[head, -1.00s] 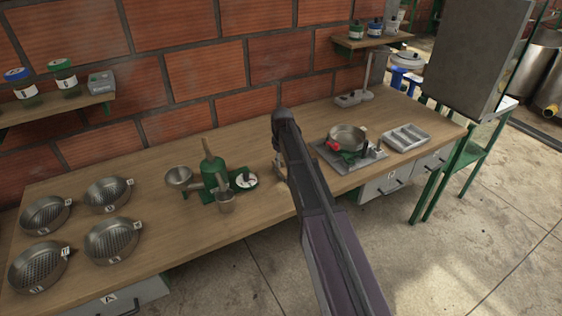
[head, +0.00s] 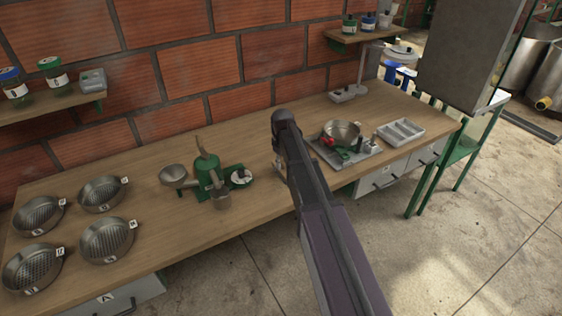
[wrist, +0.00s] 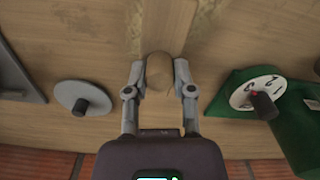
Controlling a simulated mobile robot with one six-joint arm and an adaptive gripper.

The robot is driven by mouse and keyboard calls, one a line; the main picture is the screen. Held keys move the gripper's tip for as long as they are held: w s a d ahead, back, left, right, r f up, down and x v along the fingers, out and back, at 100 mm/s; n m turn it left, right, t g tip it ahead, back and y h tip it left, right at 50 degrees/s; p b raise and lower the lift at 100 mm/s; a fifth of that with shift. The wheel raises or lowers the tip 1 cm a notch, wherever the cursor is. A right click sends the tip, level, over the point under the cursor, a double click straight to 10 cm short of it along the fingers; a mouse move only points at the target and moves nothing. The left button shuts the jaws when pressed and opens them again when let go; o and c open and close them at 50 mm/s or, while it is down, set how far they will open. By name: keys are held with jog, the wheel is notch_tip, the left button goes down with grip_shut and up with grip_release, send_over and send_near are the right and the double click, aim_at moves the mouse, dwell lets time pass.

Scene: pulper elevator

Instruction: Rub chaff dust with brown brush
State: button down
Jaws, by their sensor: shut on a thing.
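In the wrist view my gripper (wrist: 158,72) is shut on a rounded tan-brown piece, apparently the end of the brown brush (wrist: 158,65). The brush shows nearly end-on, so its bristles and any contact with the bench are hidden. A pale, faint patch (wrist: 206,18) on the wooden bench lies beyond the fingers and may be chaff dust.
In the wrist view, a grey disc (wrist: 80,97) stands left and a green machine with a white dial (wrist: 258,93) stands right. In the head view, the wooden bench (head: 250,210) also carries several sieves (head: 108,240), a metal pan (head: 341,133) and a grey tray (head: 400,131).

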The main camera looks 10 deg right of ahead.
dwell(0.3)
jog(key=shift+s+d+f, duration=0.1)
jog(key=shift+s+d, duration=0.1)
jog(key=shift+s, duration=0.45)
jog(key=shift+s+d, duration=0.2)
jog(key=shift+s, duration=0.5)
jog(key=shift+s+d+f, duration=0.1)
jog(key=shift+s+d, duration=0.1)
jog(key=shift+s, duration=0.45)
jog(key=shift+s+d+r, duration=0.1)
jog(key=shift+s+d, duration=0.25)
jog(key=shift+s, duration=0.55)
jog(key=shift+s+d+r, duration=0.1)
jog(key=shift+s+d, duration=0.2)
jog(key=shift+s, duration=0.6)
jog(key=shift+f, duration=0.1)
jog(key=shift+w+d, duration=0.2)
jog(key=shift+d, duration=0.5)
jog(key=shift+w, duration=0.1)
